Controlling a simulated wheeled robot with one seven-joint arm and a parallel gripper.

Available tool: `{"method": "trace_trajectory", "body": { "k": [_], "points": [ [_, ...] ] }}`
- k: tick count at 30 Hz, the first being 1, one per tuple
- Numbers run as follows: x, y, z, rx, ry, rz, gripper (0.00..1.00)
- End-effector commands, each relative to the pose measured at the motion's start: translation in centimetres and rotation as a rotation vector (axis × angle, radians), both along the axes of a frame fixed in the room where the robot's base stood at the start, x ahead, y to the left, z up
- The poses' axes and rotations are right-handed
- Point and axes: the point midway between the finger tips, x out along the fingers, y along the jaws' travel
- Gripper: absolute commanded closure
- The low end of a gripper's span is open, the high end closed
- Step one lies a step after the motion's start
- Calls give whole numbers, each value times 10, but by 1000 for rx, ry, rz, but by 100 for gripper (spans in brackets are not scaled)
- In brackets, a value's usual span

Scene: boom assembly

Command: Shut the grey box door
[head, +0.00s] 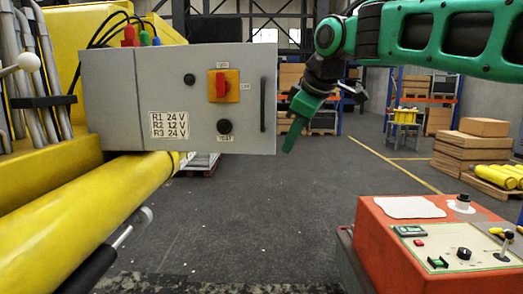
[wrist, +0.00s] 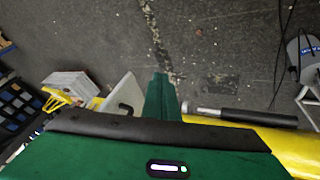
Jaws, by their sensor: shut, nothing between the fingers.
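The grey box (head: 108,100) is mounted above the yellow boom at the left of the head view. Its door (head: 180,75) carries a red switch, a voltage label and a black vertical handle (head: 263,104) near its right edge. The door appears swung out, roughly in line with the box's left panel; the interior is hidden. My gripper (head: 290,146) is shut and empty, pointing down just right of the door's handle edge, apparently apart from it. In the wrist view my green fingers (wrist: 160,96) are together, and the door (wrist: 120,93) shows just left of them.
The yellow boom (head: 75,215) runs below the box. Cables rise from plugs (head: 130,36) on top. An orange control console (head: 400,245) stands at the lower right. Wooden crates (head: 465,155) and yellow cylinders (head: 500,175) lie at the far right. The middle floor is clear.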

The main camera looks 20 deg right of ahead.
Motion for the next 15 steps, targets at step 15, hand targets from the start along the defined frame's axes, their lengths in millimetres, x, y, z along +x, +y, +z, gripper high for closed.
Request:
{"method": "trace_trajectory", "body": {
  "k": [15],
  "points": [
    [39, 39, 9, -58, -80, 171, 100]
  ]
}}
